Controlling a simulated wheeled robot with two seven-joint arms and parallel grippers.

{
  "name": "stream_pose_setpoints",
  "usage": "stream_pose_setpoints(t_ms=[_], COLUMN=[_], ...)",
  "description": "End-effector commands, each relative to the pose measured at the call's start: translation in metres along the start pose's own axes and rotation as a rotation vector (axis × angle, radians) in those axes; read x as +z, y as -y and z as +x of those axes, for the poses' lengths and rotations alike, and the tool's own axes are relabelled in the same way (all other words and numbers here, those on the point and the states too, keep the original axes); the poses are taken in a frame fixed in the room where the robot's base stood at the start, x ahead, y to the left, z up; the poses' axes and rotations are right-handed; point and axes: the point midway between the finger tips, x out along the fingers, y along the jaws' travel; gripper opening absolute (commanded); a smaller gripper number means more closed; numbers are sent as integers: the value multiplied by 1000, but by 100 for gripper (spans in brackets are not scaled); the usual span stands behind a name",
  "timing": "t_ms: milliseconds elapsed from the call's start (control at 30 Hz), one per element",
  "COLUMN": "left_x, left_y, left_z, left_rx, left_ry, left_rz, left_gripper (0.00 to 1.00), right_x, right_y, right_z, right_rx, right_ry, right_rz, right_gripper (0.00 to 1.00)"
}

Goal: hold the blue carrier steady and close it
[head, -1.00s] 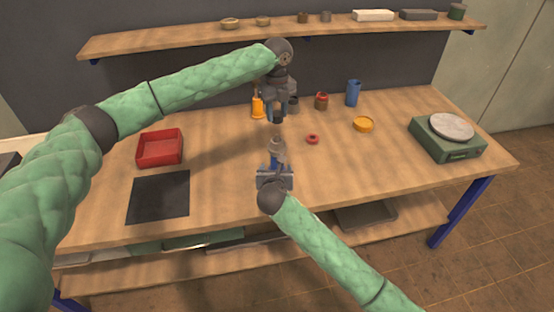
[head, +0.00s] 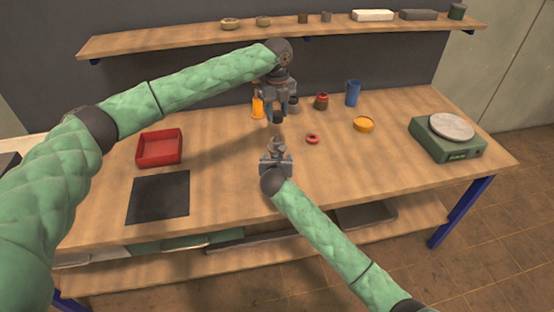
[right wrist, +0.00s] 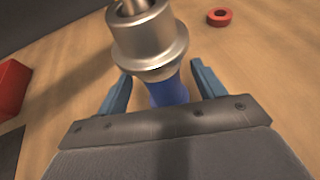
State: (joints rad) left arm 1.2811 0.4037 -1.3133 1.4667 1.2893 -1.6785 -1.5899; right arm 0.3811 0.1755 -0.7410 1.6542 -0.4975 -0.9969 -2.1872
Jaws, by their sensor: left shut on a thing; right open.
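The blue carrier (right wrist: 169,90) shows in the right wrist view as a blue cylinder under a stepped silver metal top (right wrist: 150,42) with a narrower stem. The metal top also shows in the head view (head: 277,146); the blue part is hidden there. My right gripper (head: 276,158) is open around the carrier. In the right wrist view its blue fingers (right wrist: 161,84) stand either side of the blue part, with gaps. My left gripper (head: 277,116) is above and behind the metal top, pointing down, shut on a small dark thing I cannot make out.
A red ring (head: 313,139) lies right of the carrier. A red tray (head: 160,148) and black mat (head: 158,197) are left, a green scale (head: 447,142) right.

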Motion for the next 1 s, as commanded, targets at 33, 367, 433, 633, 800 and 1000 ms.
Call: stream_pose_setpoints(t_ms=[33,367,433,633,800,1000], left_x=[0,0,0,0,0,0], left_y=[0,0,0,0,0,0], left_z=[0,0,0,0,0,0], left_rx=[0,0,0,0,0,0], left_ry=[0,0,0,0,0,0], left_rz=[0,0,0,0,0,0], left_gripper=[16,16,16,16,16,16], right_x=[0,0,0,0,0,0], right_y=[0,0,0,0,0,0], right_z=[7,27,27,27,27,27], right_rx=[-1,-1,0,0,0,0], right_ry=[0,0,0,0,0,0], right_rz=[0,0,0,0,0,0], right_gripper=[69,69,69,69,35,2])
